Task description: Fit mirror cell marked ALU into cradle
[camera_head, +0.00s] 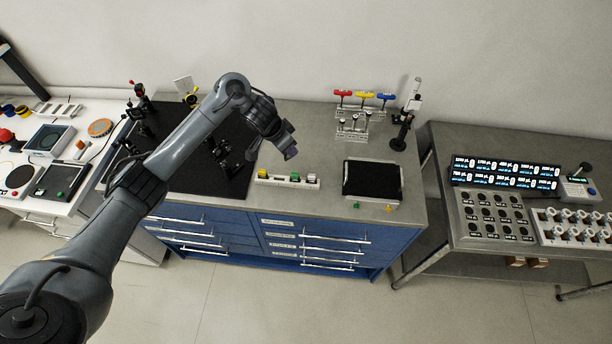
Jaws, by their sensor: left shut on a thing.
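My left arm reaches in from the left over the blue bench. My left gripper (287,150) hangs above the bench top, right of the black breadboard (200,176). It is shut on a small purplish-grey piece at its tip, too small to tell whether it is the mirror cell. No ALU marking can be read. Dark optical mounts (224,160) stand on the breadboard, partly behind my arm; I cannot tell which is the cradle. A pale rack (305,183) with yellow, white and green pieces lies just below the gripper. My right gripper is out of view.
A black-topped tray (372,180) lies right of the rack. Red, yellow and blue handled tools (364,98) stand in a holder behind, with a dark upright stand (402,128) beside it. A steel table (450,145) with lit displays is on the right, a white table (65,205) on the left.

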